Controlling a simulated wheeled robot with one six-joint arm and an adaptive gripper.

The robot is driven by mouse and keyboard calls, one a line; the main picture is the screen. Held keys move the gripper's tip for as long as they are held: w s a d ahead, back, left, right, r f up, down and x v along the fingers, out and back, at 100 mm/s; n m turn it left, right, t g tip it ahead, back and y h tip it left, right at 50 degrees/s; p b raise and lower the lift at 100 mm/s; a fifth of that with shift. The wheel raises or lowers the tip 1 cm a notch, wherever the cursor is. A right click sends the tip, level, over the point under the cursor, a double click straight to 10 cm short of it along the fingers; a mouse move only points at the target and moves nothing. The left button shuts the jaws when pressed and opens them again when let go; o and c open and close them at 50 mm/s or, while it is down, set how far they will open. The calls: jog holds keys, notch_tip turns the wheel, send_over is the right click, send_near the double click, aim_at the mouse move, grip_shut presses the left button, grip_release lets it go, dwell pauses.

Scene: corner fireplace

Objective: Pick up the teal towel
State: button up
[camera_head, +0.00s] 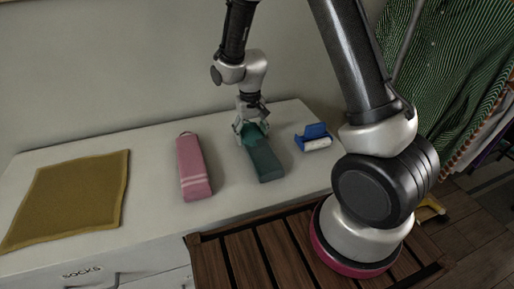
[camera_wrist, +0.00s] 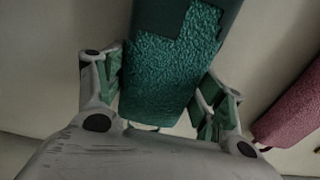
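The teal towel (camera_head: 265,163) is a folded, long bundle lying on the white cabinet top, with a brighter, textured part at its far end. It also fills the middle of the wrist view (camera_wrist: 165,75). My gripper (camera_head: 250,132) is down at the towel's far end, pointing at the cabinet top. In the wrist view my gripper (camera_wrist: 162,88) has one finger on each side of the towel, spread about its width. The fingers look very close to its sides. I cannot tell whether they press on it. The fingertips' lower ends are partly hidden.
A pink towel (camera_head: 193,168) with pale stripes lies to the left of the teal one. A blue-and-white item (camera_head: 314,138) lies to its right. A mustard cloth (camera_head: 68,198) is spread flat at the left of the white cabinet top (camera_head: 150,215). A wooden slatted surface (camera_head: 255,258) is in front.

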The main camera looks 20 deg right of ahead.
jog(key=c, duration=0.5)
notch_tip(320, 180, up, 10)
jog(key=shift+f, duration=0.1)
dwell(0.8)
